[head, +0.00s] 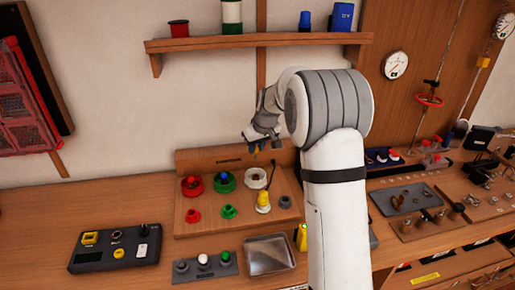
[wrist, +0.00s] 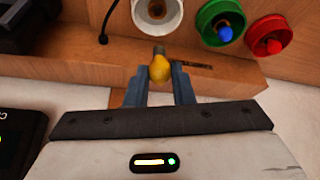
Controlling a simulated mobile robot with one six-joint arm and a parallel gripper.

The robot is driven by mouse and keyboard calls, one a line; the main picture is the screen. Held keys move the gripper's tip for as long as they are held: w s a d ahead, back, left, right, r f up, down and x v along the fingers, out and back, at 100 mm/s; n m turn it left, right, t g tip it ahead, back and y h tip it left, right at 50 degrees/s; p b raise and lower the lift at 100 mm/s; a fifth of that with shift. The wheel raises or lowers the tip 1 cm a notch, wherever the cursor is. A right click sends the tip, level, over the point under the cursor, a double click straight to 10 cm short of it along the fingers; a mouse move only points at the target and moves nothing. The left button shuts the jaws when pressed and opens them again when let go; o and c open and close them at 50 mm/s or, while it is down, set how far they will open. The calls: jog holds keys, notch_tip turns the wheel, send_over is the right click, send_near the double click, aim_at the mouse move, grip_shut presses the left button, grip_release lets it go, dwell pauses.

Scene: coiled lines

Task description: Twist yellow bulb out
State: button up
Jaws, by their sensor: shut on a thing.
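A yellow bulb (wrist: 159,69) with a grey metal base is between the blue fingers of my gripper (wrist: 160,88) in the wrist view. The gripper is shut on it. The bulb's base points toward the white round socket (wrist: 142,16), which looks empty, with a visible gap between them. In the head view my gripper (head: 262,138) is above the back of the wooden panel, over the white socket (head: 256,178).
The wooden panel (head: 188,228) also holds a red socket (head: 192,187) and a green socket with a blue bulb (head: 225,181). A yellow-topped piece (head: 263,199) stands below the white socket. A shelf (head: 215,42) is above. A metal tray (head: 270,254) lies in front.

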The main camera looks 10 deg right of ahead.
jog(key=shift+n+y+b, duration=0.4)
jog(key=shift+n+b, duration=0.2)
jog(key=shift+n, duration=0.4)
jog(key=shift+w+d+n+g+y+b, duration=0.1)
jog(key=shift+n+g+y+b, duration=0.25)
jog(key=shift+n+b, duration=0.45)
jog(key=shift+n, duration=0.8)
